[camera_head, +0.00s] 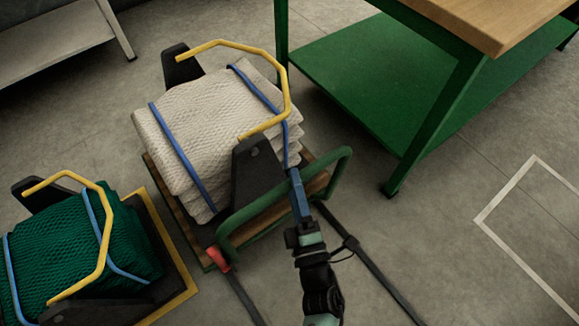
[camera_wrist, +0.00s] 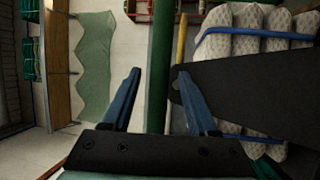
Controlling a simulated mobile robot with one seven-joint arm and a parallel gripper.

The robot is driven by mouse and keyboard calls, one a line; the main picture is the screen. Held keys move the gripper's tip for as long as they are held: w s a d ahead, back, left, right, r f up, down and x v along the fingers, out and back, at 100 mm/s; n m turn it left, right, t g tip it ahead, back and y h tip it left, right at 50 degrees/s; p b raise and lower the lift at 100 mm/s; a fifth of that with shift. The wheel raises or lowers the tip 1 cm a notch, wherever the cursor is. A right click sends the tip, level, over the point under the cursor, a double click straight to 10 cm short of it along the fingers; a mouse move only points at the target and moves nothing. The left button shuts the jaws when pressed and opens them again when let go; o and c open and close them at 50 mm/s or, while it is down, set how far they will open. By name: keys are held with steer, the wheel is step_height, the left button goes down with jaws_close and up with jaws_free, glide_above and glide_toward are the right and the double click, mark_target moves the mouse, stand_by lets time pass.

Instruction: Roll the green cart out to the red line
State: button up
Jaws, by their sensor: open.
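The green cart has a wooden deck (camera_head: 270,216) and a green tubular handle (camera_head: 285,205) at its near side. It carries a stack of beige netting (camera_head: 205,125) tied with blue straps, between black uprights with a yellow bar (camera_head: 285,75). My gripper (camera_head: 292,172) is open at the cart handle. In the wrist view, the green bar (camera_wrist: 160,45) runs between the two blue fingers (camera_wrist: 158,73), with a gap on each side. A red part (camera_head: 217,258) sits at the cart's near left corner. I see no red line on the floor.
A second cart with green netting (camera_head: 125,240) stands close on the left. A green workbench (camera_head: 375,70) with a wooden top stands at the right. Dark strips (camera_head: 375,275) run along the floor towards me. A white floor marking (camera_head: 505,192) lies at right, with bare floor around it.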

steer(key=shift+x, duration=2.15)
jaws_close()
